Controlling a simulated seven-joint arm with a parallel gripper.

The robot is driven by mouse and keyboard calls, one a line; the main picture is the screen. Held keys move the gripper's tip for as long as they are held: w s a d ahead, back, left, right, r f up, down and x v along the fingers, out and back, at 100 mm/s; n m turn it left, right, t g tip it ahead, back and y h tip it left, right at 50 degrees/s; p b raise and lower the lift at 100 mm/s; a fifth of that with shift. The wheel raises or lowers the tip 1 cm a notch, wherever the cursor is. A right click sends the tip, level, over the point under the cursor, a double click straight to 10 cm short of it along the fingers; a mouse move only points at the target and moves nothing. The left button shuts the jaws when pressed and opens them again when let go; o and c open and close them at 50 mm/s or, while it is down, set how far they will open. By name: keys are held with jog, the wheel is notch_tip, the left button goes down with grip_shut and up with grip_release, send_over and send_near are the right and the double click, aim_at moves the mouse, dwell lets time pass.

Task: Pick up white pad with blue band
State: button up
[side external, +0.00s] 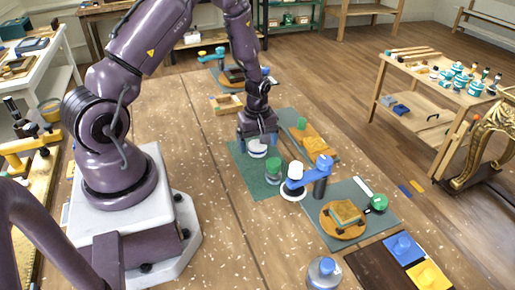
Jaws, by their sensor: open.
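My gripper (258,141) points down over the dark green mat (268,186) in the side external view, and it is open. A white round pad (257,150) shows directly below it, between or just under the fingers. The pad's upper part is hidden by the gripper, and a blue band on it is too small to make out. I cannot tell whether the fingers touch the pad.
A blue-armed stand (314,172) with a white part is further right. A round wooden board (342,219) lies on a grey mat (315,228). The table's left middle is clear.

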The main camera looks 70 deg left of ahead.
jog(key=shift+f, duration=0.65)
jog(key=c, duration=1)
jog(key=shift+r, duration=0.15)
jog(key=shift+w+r, duration=0.1)
jog(key=shift+r, duration=0.5)
jog(key=s+d+r, duration=0.6)
jog(key=s+r, duration=0.5)
jog(key=s, duration=0.1)
jog(key=shift+s+d+r, duration=0.25)
jog(key=shift+d+r, duration=0.05)
jog(key=shift+d, duration=0.05)
jog(key=shift+o, duration=0.8)
jog(key=shift+c, duration=0.5)
